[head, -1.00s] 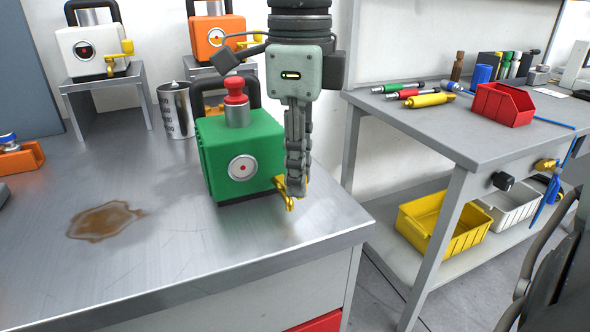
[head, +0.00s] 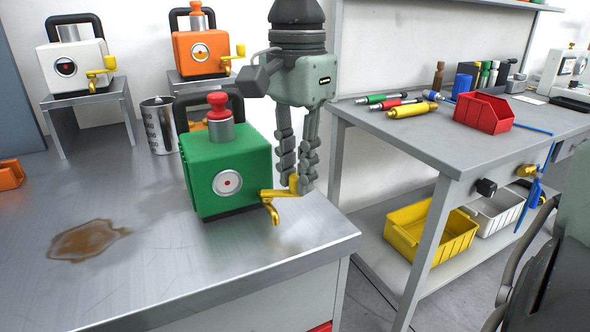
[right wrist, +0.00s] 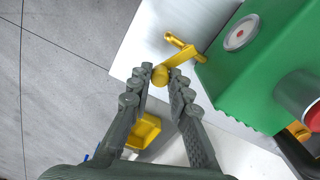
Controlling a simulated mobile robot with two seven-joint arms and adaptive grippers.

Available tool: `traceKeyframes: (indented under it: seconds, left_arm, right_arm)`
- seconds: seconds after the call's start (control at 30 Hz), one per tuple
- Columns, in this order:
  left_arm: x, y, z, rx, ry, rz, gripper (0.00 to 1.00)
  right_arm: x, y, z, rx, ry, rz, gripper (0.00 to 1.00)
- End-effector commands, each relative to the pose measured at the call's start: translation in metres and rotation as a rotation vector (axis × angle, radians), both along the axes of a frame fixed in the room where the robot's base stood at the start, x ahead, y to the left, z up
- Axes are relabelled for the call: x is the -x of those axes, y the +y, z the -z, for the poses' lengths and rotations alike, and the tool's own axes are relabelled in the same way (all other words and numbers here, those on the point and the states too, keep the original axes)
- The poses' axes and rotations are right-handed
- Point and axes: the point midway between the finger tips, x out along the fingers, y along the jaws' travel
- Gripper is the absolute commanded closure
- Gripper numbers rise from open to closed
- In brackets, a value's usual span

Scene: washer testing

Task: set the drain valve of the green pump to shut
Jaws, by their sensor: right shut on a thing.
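The green pump (head: 205,155) stands upright near the right end of the metal bench, with a red knob on top and a round white dial in front. Its yellow drain valve (head: 271,212) is low at the right front corner; a spout points down and a lever reaches right. My right gripper (head: 297,184) comes from above, its fingers shut about the lever's end. In the right wrist view the lever's round yellow knob (right wrist: 160,76) sits between the fingertips (right wrist: 160,80), beside the green pump (right wrist: 240,85). My left gripper is out of view.
A white pump (head: 84,68) and an orange pump (head: 201,51) stand on metal risers behind. A metal beaker (head: 159,127) is behind the green pump. A brown puddle (head: 87,241) lies on the bench. A second table (head: 440,140) with tools stands to the right.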

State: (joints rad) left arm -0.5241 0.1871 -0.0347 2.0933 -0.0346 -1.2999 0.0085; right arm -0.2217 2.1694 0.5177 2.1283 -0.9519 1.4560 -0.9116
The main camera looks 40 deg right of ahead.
Motion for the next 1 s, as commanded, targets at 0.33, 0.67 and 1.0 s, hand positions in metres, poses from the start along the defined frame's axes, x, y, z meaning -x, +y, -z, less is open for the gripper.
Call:
traceKeyframes:
  seconds: [0.33,0.67,1.0]
  left_arm:
    - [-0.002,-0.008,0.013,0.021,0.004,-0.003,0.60]
    - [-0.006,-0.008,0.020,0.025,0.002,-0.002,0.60]
    - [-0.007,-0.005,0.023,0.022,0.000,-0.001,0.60]
  right_arm:
    - [-0.011,-0.006,-0.001,0.000,-0.001,-0.286,1.00]
    - [-0.017,-0.008,-0.001,-0.001,-0.001,-0.440,1.00]
    - [-0.018,-0.009,0.000,0.000,-0.002,-0.481,1.00]
